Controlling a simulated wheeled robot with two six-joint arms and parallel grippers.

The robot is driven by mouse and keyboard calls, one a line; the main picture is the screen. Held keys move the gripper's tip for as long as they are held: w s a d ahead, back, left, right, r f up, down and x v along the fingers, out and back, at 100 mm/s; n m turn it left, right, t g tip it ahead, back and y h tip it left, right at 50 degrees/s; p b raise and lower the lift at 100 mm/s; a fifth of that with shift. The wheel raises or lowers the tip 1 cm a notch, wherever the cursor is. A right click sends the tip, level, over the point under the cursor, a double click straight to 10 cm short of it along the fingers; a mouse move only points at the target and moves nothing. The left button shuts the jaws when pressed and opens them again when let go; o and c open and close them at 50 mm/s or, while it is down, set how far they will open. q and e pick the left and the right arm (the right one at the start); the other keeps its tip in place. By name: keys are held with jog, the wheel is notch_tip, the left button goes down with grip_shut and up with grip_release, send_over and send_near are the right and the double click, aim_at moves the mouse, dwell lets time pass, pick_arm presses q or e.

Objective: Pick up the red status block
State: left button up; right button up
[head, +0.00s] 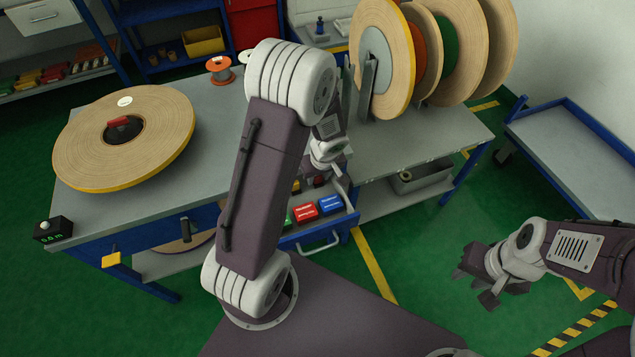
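A red block (304,212) with pale lettering lies in the open blue drawer (348,221) under the workbench. A blue block (330,204) lies just right of it, and part of a green block (288,220) shows at its left, beside my arm. My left gripper (330,172) is above the back of the drawer, behind the red block in the picture; its fingers are mostly hidden and I cannot tell what is between them. My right gripper (476,284) is open and empty over the green floor, well right of the drawer.
A large tape roll (85,153) lies on the bench at left, with a dark and red piece at its centre. Several rolls (383,60) stand upright at the back right. A blue-edged cart (575,150) stands at far right. My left arm hides the middle of the bench.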

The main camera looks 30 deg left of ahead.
pick_arm(q)
jog(key=shift+f, duration=0.25)
jog(key=shift+r, duration=0.1)
jog(key=shift+c, duration=0.3)
grip_shut()
jog(key=shift+s+d+r, duration=0.1)
jog(key=shift+d+r, duration=0.05)
jog(key=shift+r, duration=0.1)
jog(key=s+d+r, duration=0.8)
jog(key=s+d, duration=0.1)
jog(key=d, duration=0.1)
jog(key=w+a+r+m+h+p, duration=0.1)
jog(key=w+a+r+m+p, duration=0.1)
jog(key=r+m+p, duration=0.3)
jog(key=w+a+r+m+t+h+p, duration=0.1)
jog(key=r+m+p, duration=0.4)
jog(key=r+p, duration=0.6)
jog(key=shift+w+a, duration=0.45)
jog(key=shift+w, duration=0.25)
